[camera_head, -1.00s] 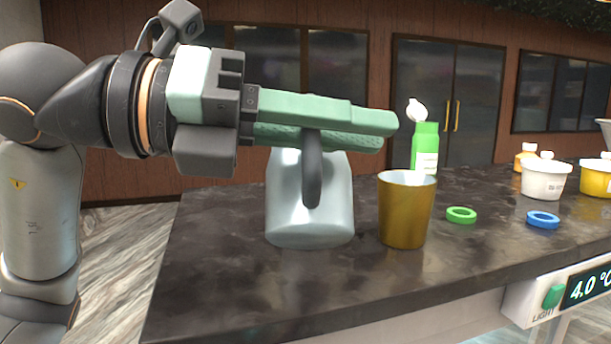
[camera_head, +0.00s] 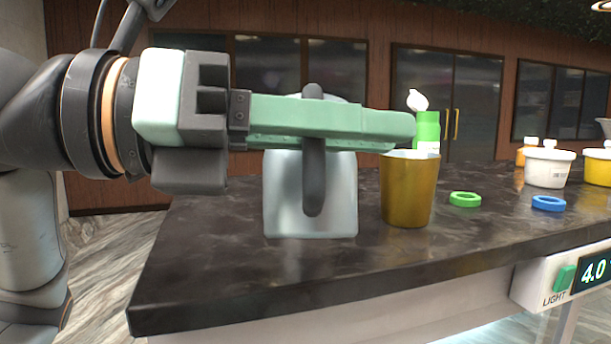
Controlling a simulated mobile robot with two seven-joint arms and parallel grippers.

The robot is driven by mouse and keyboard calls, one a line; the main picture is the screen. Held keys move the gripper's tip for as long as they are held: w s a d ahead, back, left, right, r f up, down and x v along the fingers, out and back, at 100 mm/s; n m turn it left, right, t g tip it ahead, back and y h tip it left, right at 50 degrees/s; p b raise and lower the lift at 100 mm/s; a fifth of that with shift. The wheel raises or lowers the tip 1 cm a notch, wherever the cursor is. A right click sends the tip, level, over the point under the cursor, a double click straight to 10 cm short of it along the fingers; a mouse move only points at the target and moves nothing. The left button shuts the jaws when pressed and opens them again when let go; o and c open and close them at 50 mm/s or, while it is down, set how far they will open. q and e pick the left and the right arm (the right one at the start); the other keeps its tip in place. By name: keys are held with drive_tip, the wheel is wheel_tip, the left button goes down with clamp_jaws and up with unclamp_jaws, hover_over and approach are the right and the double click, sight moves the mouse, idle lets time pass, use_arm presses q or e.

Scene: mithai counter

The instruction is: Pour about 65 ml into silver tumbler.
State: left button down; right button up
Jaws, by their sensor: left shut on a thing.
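My left gripper (camera_head: 395,128) reaches in from the left with long green fingers. It is shut on the dark handle of a pale silver-grey jug (camera_head: 285,205). The jug looks upright; whether its base touches the counter I cannot tell. Its upper part is mostly hidden behind the fingers. A brass-coloured tumbler (camera_head: 408,195) stands upright just right of the jug, below and beyond the fingertips. What is inside it cannot be seen. No clearly silver tumbler shows. My right gripper is not in view.
A green bottle (camera_head: 427,132) with a white open cap stands behind the tumbler. A green ring (camera_head: 465,199) and a blue ring (camera_head: 548,203) lie to the right. White (camera_head: 548,168) and yellow (camera_head: 597,172) tubs stand at far right. The dark counter's (camera_head: 240,280) front is clear.

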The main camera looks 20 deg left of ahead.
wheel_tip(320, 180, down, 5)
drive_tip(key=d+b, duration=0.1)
drive_tip(key=b, duration=0.4)
use_arm(q)
drive_tip(key=shift+s+d+f+m+t+h, duration=0.2)
drive_tip(key=shift+s+f+m, duration=0.4)
drive_tip(key=shift+f+m, duration=0.2)
drive_tip(key=shift+s+d+f+m+t+h, duration=0.1)
drive_tip(key=shift+s+d+f+m, duration=0.1)
drive_tip(key=shift+s+f+m, duration=0.5)
drive_tip(key=shift+s+d+f+m+t+h, duration=0.1)
drive_tip(key=shift+s+d+f+m, duration=0.1)
drive_tip(key=shift+s+f+m, duration=0.45)
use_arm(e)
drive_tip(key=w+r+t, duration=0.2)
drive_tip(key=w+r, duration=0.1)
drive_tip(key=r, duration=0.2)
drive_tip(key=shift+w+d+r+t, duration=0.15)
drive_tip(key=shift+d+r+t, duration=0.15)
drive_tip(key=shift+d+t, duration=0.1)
use_arm(q)
drive_tip(key=shift+w+m, duration=0.2)
drive_tip(key=shift+m, duration=0.05)
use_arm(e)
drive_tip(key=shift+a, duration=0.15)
